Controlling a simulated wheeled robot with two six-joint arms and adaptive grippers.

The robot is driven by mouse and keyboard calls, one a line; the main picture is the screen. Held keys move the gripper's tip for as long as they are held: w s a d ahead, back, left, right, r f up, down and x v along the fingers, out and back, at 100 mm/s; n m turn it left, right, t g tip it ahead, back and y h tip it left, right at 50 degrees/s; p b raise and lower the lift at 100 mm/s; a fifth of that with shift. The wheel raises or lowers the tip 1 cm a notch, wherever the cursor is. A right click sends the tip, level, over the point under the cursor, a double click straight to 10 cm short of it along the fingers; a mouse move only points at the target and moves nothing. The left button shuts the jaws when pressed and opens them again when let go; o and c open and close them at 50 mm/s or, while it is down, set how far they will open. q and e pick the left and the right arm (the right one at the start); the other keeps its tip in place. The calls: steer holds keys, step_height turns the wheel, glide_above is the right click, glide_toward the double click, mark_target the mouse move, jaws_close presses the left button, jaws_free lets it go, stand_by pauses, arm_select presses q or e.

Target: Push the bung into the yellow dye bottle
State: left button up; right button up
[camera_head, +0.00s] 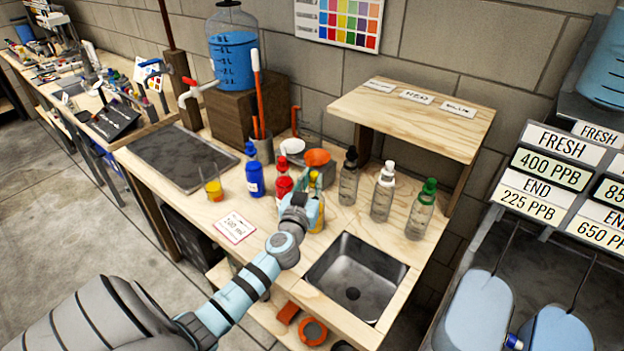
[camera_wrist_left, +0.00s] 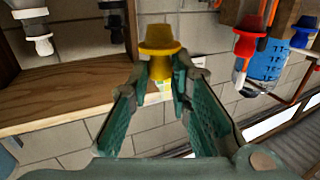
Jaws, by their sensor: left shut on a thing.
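The yellow dye bottle (camera_head: 317,217) stands on the bench behind my left gripper, which hides part of it. My left gripper (camera_head: 305,205) is at the bottle's near side. In the left wrist view, which is upside down, its two fingers (camera_wrist_left: 168,82) are shut on the narrow part of a yellow bung (camera_wrist_left: 160,38). The bung's wide collar shows past the fingertips. I cannot tell whether the bung touches or sits in the bottle neck. My right gripper is not in view.
A red bottle (camera_head: 283,183) and a blue bottle (camera_head: 255,180) stand to the left. Clear bottles with black, white and green (camera_head: 421,212) tops stand to the right. A sink (camera_head: 350,280) is in front, and a wooden shelf (camera_head: 420,118) is behind.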

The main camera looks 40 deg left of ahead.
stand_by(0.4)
arm_select(q)
steer(key=shift+f+p, duration=0.1)
steer(key=shift+p, duration=0.2)
steer(key=o, duration=1)
steer(key=shift+c, duration=0.2)
steer(key=shift+o, duration=0.4)
steer(key=o, duration=0.4)
